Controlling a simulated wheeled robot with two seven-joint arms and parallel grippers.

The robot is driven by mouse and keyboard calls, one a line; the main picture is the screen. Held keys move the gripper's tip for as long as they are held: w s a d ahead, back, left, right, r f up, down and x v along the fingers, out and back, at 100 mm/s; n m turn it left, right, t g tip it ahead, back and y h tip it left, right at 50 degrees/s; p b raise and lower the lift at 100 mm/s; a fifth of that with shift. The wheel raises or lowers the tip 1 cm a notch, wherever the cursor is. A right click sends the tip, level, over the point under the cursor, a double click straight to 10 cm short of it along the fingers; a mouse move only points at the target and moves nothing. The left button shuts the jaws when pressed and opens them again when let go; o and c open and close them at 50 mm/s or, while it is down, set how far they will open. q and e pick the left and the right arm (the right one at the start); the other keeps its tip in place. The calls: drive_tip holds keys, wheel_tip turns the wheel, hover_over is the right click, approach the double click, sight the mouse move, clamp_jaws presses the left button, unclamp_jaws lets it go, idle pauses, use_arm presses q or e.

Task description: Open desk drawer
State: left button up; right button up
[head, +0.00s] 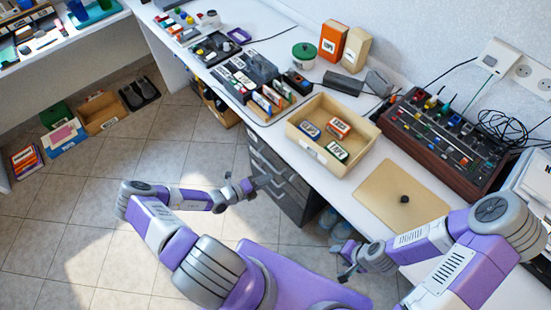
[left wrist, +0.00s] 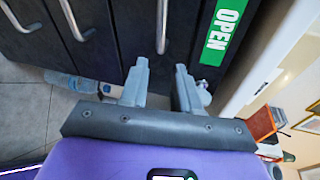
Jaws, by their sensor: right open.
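The dark grey desk drawer unit (head: 290,190) stands under the white desk, with its drawers stacked. In the left wrist view its fronts (left wrist: 122,35) look shut and carry silver bar handles. A green OPEN label (left wrist: 221,30) is on the drawer front nearest the desktop, beside one handle (left wrist: 162,25). My left gripper (head: 262,184) is at the drawer fronts. In the left wrist view its fingers (left wrist: 162,88) are apart and empty, with that handle just beyond and between the tips. My right gripper (head: 346,262) is open and empty, below the desk's front edge.
A wooden tray (head: 362,151) with several small boxes sits on the desktop above the drawers. A tan board (head: 385,190) and a mixer-like panel (head: 440,140) are to its right.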

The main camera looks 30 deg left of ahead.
sight(271, 165)
use_arm(q)
drive_tip(key=w+n, duration=0.1)
drive_tip(key=w, duration=0.1)
drive_tip(key=w+f+n+t+y+b, duration=0.1)
drive_tip(key=w, duration=0.2)
drive_tip(key=w+a+n+y+b, duration=0.1)
drive_tip(key=w, duration=0.1)
drive_tip(key=shift+w+f, duration=0.3)
drive_tip(key=shift+w, duration=0.05)
clamp_jaws()
